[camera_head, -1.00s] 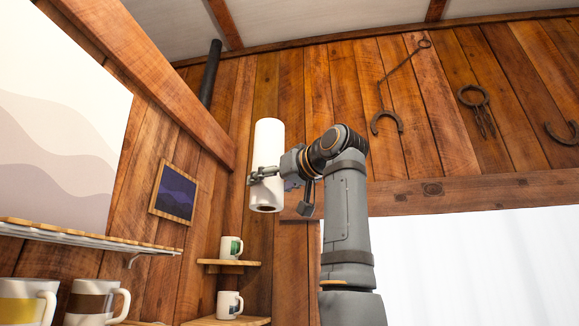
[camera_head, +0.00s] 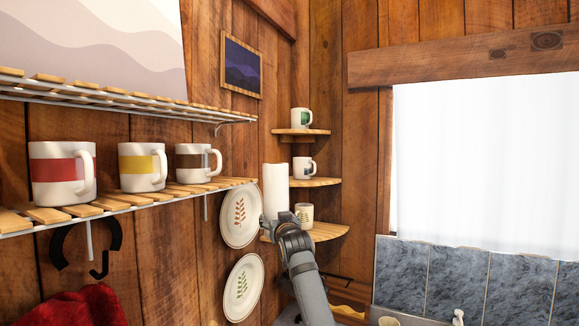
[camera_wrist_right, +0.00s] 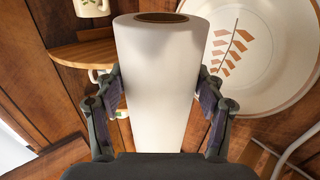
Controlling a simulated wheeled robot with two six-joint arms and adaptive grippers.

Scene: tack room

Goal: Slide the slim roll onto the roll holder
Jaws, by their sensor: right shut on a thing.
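The slim roll (camera_head: 275,190) is white and upright in the head view, in front of the corner shelves. My right gripper (camera_head: 280,218) is shut on its lower part. In the right wrist view the roll (camera_wrist_right: 158,85) stands between the two fingers of my right gripper (camera_wrist_right: 158,100), with its brown hollow core showing at the top end. No roll holder can be made out for certain in either view. My left gripper is in neither view.
A slatted wall shelf (camera_head: 130,202) with several mugs is at the left. Corner shelves (camera_head: 325,232) with mugs stand just behind the roll. Two decorated plates (camera_head: 241,215) hang on the wall beside it. A tiled wall (camera_head: 460,275) and a bright window (camera_head: 480,160) are at the right.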

